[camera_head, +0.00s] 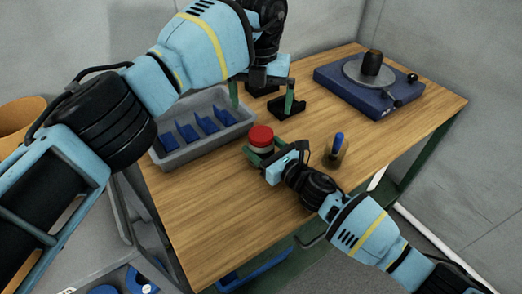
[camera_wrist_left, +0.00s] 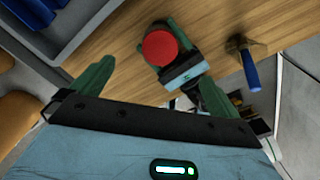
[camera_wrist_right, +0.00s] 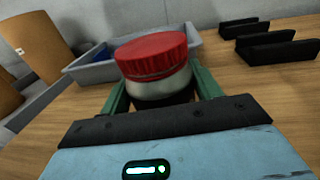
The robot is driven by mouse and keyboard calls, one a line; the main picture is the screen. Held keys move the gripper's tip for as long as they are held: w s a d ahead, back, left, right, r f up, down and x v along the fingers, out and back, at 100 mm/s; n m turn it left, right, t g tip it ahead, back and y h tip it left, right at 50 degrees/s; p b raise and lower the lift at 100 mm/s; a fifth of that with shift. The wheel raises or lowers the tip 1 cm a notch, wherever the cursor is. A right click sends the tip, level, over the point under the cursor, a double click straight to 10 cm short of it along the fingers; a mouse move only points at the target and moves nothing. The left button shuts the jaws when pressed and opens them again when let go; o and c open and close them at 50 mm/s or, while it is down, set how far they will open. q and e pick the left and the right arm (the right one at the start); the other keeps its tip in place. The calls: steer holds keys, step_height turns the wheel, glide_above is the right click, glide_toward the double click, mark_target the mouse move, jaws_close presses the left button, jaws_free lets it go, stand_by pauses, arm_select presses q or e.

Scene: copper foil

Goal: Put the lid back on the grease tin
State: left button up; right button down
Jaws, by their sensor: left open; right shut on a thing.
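The grease tin (camera_wrist_right: 160,88) is cream with a dark lower part and stands between the green fingers of my right gripper (camera_wrist_right: 160,92), which is shut on it. The red lid (camera_wrist_right: 153,52) sits on top of the tin and looks slightly tilted; I cannot tell whether it is fully seated. In the head view the lid (camera_head: 260,135) is near the middle of the table, with my right gripper (camera_head: 265,155) around the tin below it. My left gripper (camera_head: 262,96) is open and empty, higher up and behind the tin. The left wrist view shows the lid (camera_wrist_left: 160,47) beyond its spread fingers.
A grey bin (camera_head: 183,152) with blue dividers stands left of the tin. A blue-handled brush (camera_head: 338,145) stands right of it. Black holders (camera_head: 290,108) lie behind. A blue base with a grey disc (camera_head: 370,72) occupies the far right. The table's front is clear.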

mark_target(270, 153)
arm_select(q)
step_height(270, 153, up, 11)
steer(key=shift+r, duration=0.15)
stand_by(0.4)
arm_select(e)
steer(key=shift+c, duration=1.3)
jaws_free()
steer(key=shift+s+d, duration=0.1)
arm_select(q)
steer(key=shift+r, duration=0.45)
arm_select(e)
steer(key=shift+v, duration=3.75)
